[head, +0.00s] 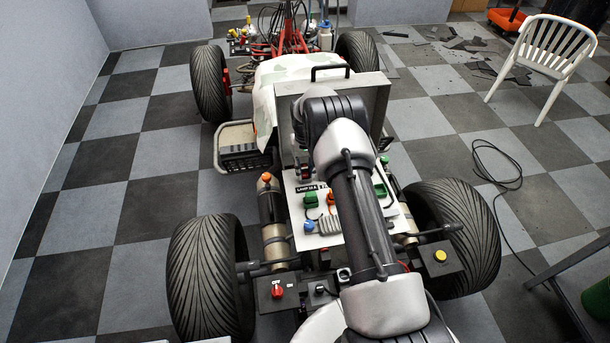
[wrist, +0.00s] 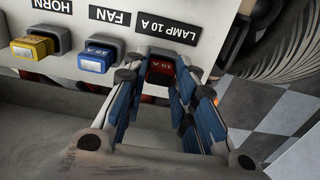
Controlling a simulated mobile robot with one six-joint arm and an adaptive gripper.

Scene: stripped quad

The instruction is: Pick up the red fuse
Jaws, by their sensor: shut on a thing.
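The red fuse (wrist: 161,71) shows in the wrist view, at the dark holder beside the upside-down "LAMP 10 A" label (wrist: 152,28) on the pale panel (wrist: 190,12). My gripper (wrist: 160,80) has its blue-padded fingers on both sides of the fuse and is shut on it. The fuse appears to be still at its holder; how deep it sits is hidden. In the head view, the panel (head: 297,205) with its "LAMP 10 A" label is partly covered by my arm, and I cannot make out my fingertips there.
In the wrist view, a blue fuse (wrist: 94,60) sits beside the "FAN" label and a yellow fuse (wrist: 32,46) beside "HORN". A tyre (wrist: 272,40) is at the right. In the head view, a red switch (head: 278,291) and yellow button (head: 440,255) flank my arm.

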